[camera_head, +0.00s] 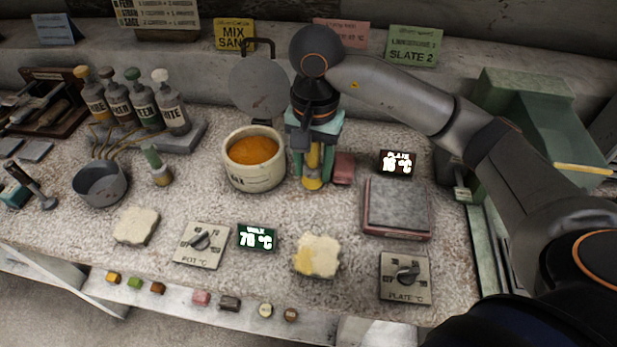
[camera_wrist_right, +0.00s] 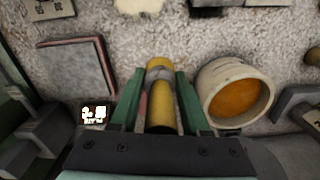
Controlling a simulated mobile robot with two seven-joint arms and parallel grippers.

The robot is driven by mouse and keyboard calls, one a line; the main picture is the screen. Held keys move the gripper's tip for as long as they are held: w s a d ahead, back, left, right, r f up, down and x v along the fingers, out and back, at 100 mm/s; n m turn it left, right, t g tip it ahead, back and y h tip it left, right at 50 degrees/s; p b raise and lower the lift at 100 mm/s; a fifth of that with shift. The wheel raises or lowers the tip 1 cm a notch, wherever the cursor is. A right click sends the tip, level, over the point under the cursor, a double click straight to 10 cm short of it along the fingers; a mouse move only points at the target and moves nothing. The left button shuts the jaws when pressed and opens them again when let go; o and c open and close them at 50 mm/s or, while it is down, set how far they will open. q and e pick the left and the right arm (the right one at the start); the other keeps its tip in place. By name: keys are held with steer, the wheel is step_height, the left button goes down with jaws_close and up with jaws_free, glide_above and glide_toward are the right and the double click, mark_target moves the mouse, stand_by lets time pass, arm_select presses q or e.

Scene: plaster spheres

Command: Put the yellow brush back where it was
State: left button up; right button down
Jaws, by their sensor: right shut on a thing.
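The yellow brush (camera_head: 313,157) is upright in my right gripper (camera_head: 313,165), just right of the pot of orange wax (camera_head: 252,150). In the wrist view the brush (camera_wrist_right: 160,112), with a grey band, lies between the two green fingers of the same gripper (camera_wrist_right: 157,100), which are shut on it. Its lower yellow end is close to the counter; I cannot tell whether it touches. A pale pad with a yellow stain (camera_head: 317,256) lies in front of it. A green-topped brush (camera_head: 153,158) stands left of the pot. My left gripper is not in view.
A round metal disc (camera_head: 260,88) stands behind the pot. The counter between the brush and the stained pad is clear.

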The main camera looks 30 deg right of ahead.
steer(key=w+f, duration=0.2)
steer(key=w+d+f, duration=0.1)
steer(key=w+f, duration=0.1)
steer(key=f, duration=0.1)
steer(key=shift+d+f, duration=0.15)
steer(key=shift+w+f+p, duration=0.15)
steer(key=shift+f+p, duration=0.25)
steer(key=shift+f, duration=1.25)
steer(key=shift+f, duration=0.1)
steer(key=shift+f+b, duration=0.2)
steer(key=shift+b, duration=0.1)
steer(key=shift+c, duration=1.9)
jaws_free()
steer(key=shift+r, duration=0.1)
step_height(320, 180, up, 12)
steer(key=shift+r, duration=0.2)
